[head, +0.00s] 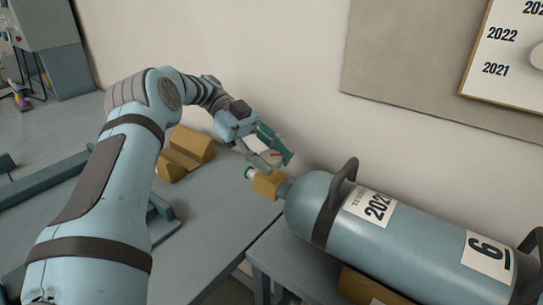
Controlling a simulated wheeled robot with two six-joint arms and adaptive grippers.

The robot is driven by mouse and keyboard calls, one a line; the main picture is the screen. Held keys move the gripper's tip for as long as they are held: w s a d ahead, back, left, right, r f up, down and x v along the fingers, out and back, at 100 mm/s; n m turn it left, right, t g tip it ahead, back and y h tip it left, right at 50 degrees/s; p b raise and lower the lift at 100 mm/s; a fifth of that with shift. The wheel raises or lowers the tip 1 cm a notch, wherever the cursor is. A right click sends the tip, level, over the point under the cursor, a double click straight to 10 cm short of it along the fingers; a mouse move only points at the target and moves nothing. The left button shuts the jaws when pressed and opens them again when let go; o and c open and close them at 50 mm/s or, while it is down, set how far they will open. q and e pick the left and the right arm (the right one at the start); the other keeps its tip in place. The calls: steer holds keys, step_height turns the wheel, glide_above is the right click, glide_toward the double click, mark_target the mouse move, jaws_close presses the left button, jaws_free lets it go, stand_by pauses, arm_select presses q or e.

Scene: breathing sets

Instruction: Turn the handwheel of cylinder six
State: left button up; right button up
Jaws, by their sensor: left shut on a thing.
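Cylinder six (410,235) is a blue-grey cylinder lying on its side at the right, with a "6" label. A small green and white end piece, seemingly the handwheel (248,173), sits at the valve's tip. My left gripper (273,156) is just above the valve, shut on a small pale part with a red mark. What this part is, and whether it touches the valve, I cannot tell. The green end piece appears outside the fingers. My right gripper is not in view.
Ochre blocks (185,152) lie on the grey table (215,215) behind my left arm. A dark carrying handle (340,185) rises from the cylinder's near-valve end. The wall stands close behind. The tabletop left of the valve is clear.

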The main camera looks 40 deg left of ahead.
arm_select(q)
steer(key=o, duration=1.2)
steer(key=shift+r, duration=0.1)
